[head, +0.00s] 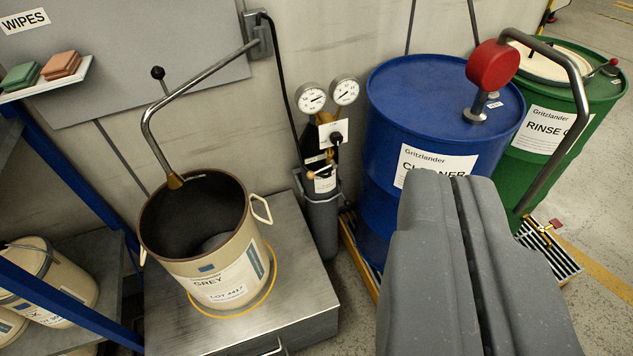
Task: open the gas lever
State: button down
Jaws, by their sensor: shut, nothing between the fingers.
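A dark gas bottle (313,148) stands against the wall in a grey holder (322,215), in the middle of the head view. Two round gauges, a left one (311,97) and a right one (345,91), sit on top of it. Below them are a white plate with a black knob (337,138) and small brass fittings (320,171). I cannot clearly tell which of these is the gas lever. My gripper (460,180) is shut and empty in the lower right foreground, apart from the bottle in the picture. It hides part of the blue drum and floor.
A blue drum (420,110) with a red-headed pump (492,66) and a green drum (600,95) stand at right. A cream bucket (215,270) stands on a metal bench (310,300) at left, under a bent pipe (147,125). A black-ball handle (158,73) is on that pipe.

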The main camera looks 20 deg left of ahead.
aim_at(311, 175)
jog(key=u, duration=0.4)
jog(key=i, duration=1)
jog(key=z, duration=0.05)
